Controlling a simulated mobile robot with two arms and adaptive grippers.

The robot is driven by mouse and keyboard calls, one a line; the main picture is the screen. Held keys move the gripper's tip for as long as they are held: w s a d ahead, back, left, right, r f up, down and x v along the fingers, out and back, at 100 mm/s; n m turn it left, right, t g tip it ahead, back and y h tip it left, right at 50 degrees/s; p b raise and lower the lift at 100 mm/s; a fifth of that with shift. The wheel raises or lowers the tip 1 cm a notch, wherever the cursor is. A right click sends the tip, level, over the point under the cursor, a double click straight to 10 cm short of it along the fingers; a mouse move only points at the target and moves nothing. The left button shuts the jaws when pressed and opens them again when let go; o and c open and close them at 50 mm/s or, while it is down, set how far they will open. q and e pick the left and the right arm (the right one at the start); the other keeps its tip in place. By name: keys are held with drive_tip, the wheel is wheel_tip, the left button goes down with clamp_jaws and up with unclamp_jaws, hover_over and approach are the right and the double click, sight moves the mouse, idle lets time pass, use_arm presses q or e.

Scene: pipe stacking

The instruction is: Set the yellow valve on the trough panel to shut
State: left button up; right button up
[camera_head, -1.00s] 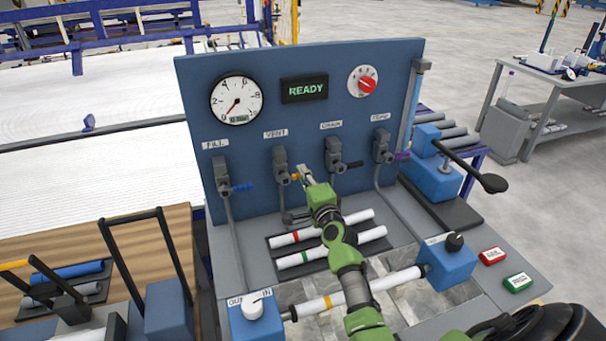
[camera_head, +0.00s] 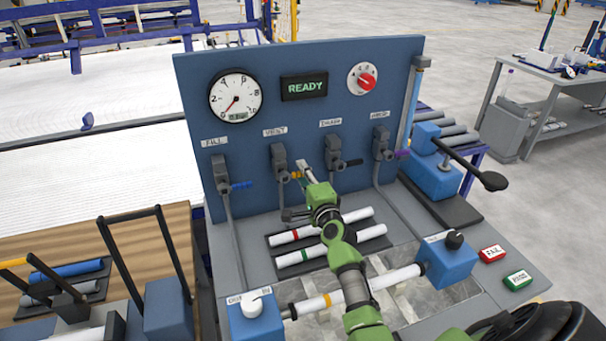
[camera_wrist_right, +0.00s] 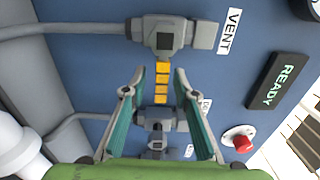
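The yellow valve handle (camera_head: 297,175) sticks out sideways to the right from the grey VENT valve body (camera_head: 280,161) on the blue upright panel (camera_head: 300,125). My right gripper (camera_head: 303,166) is at the handle, its tips close to the panel. In the right wrist view the fingers of my right gripper (camera_wrist_right: 160,75) are spread, one on each side of the yellow handle (camera_wrist_right: 162,80). A gap shows between the handle and each finger, so the gripper is open and holds nothing. My left gripper is not in view.
A blue-handled FILL valve (camera_head: 220,172) stands to the left. A black-handled valve (camera_head: 334,152) and a purple-handled valve (camera_head: 381,147) stand to the right. White pipes (camera_head: 345,240) lie below on a dark rack. The display (camera_head: 304,86) reads READY.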

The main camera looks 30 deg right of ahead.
drive_tip(key=shift+s, duration=0.1)
drive_tip(key=v, duration=1.1)
drive_tip(key=shift+s+a, duration=0.2)
drive_tip(key=shift+s, duration=0.2)
